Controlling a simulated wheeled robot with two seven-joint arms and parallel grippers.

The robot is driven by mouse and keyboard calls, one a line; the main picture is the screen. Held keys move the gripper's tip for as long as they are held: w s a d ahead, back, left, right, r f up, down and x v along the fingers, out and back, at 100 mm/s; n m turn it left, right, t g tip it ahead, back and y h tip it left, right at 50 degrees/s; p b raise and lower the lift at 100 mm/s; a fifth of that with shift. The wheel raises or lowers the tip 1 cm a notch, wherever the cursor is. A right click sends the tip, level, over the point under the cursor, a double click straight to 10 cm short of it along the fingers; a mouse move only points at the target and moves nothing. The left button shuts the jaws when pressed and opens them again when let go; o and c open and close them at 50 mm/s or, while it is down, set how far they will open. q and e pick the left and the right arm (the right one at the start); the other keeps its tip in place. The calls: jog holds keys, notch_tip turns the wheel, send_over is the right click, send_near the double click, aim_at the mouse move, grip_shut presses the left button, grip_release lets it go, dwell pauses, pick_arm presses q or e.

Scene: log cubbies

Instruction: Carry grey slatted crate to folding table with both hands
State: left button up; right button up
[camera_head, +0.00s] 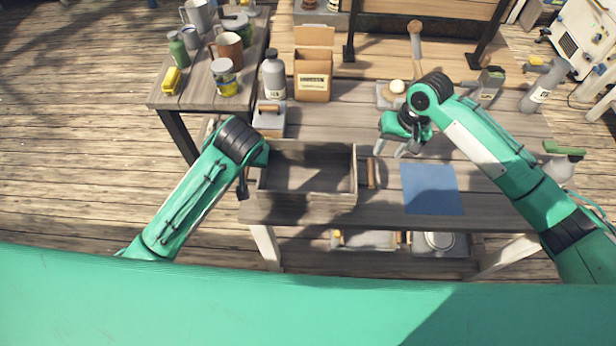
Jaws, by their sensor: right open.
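The grey slatted crate (308,200) sits near the front left of a grey wooden workbench (385,210). It looks empty, and a brown handle (371,173) shows on its right side. My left gripper (243,186) points down close beside the crate's left end. It is mostly hidden by its own wrist, so its jaws and any contact are unclear. My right gripper (391,150) is open and empty, above and right of the crate's right handle, apart from it. I cannot tell which table here is the folding table.
A side table (178,100) at the upper left holds cans, mugs and a green bottle. Behind the crate stand a grey bottle (274,78), a cardboard box (313,85) and a small caddy (270,122). A blue mat (432,189) lies right of the crate.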

aim_at(372, 173)
pick_arm(q)
jog(key=x, duration=1.3)
jog(key=shift+w+a+f, duration=0.1)
jog(key=shift+w+f, duration=0.05)
jog(key=shift+f, duration=0.05)
pick_arm(e)
jog(key=a+f, duration=0.1)
jog(key=f, duration=0.7)
jog(key=a+f, duration=0.1)
jog(key=f, duration=0.4)
jog(key=shift+a+f, duration=0.1)
jog(key=shift+a, duration=0.25)
pick_arm(q)
jog(key=c, duration=0.6)
pick_arm(e)
jog(key=c, duration=0.6)
pick_arm(q)
grip_shut()
pick_arm(e)
grip_shut()
pick_arm(q)
jog(key=shift+r, duration=0.1)
